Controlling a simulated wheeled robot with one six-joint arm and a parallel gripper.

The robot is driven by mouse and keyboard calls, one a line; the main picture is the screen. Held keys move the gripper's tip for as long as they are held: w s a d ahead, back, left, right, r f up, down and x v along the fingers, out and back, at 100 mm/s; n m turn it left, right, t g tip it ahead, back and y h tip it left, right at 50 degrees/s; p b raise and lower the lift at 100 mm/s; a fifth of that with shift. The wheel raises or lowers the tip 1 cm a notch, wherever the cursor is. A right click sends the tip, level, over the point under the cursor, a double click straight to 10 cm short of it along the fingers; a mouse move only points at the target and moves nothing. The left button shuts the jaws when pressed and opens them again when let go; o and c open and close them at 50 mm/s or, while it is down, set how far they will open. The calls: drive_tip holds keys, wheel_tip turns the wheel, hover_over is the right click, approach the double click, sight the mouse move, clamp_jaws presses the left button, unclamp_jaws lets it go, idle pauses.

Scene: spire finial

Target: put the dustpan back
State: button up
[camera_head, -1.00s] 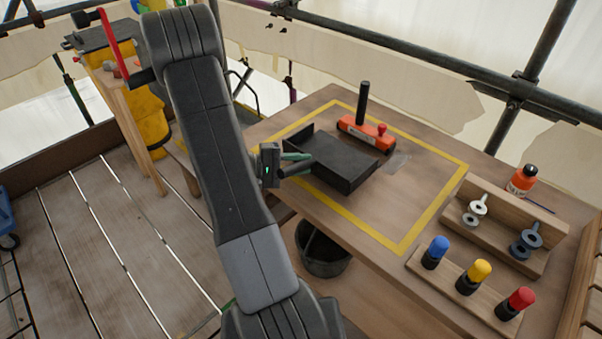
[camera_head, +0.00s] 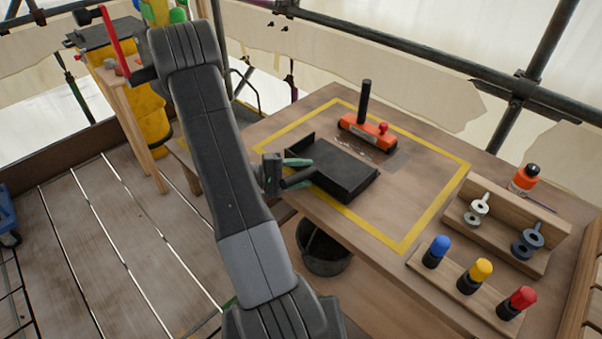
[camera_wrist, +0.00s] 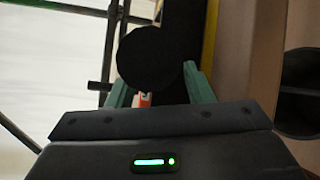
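The black dustpan (camera_head: 345,172) lies on or just above the workbench, over the front-left part of a yellow-taped square (camera_head: 436,218). Its handle points left toward my arm. My gripper (camera_head: 299,172) has its green fingers on either side of the handle and appears shut on it. In the wrist view, the dustpan's round dark handle end (camera_wrist: 150,58) fills the space between the green fingers (camera_wrist: 158,92). I cannot tell whether the pan touches the bench.
An orange tool with a black upright handle (camera_head: 366,130) stands behind the pan, with pale bits and a grey patch beside it. A rack with blue, yellow and red-topped items (camera_head: 468,283) stands front right. A bucket (camera_head: 322,252) is below the bench.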

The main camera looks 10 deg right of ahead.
drive_tip(key=shift+r, duration=0.15)
drive_tip(key=shift+a, duration=0.35)
drive_tip(key=s+a+r+b, duration=0.1)
drive_tip(key=a, duration=1)
drive_tip(key=shift+r, duration=0.2)
drive_tip(key=d, duration=0.4)
drive_tip(key=d+f+p, duration=0.1)
drive_tip(key=d, duration=0.2)
drive_tip(key=w+d, duration=0.1)
drive_tip(key=d, duration=0.3)
drive_tip(key=shift+d+f, duration=0.2)
drive_tip(key=shift+d, duration=0.1)
drive_tip(key=shift+d+f, duration=0.1)
drive_tip(key=shift+f, duration=0.2)
drive_tip(key=shift+r, duration=0.25)
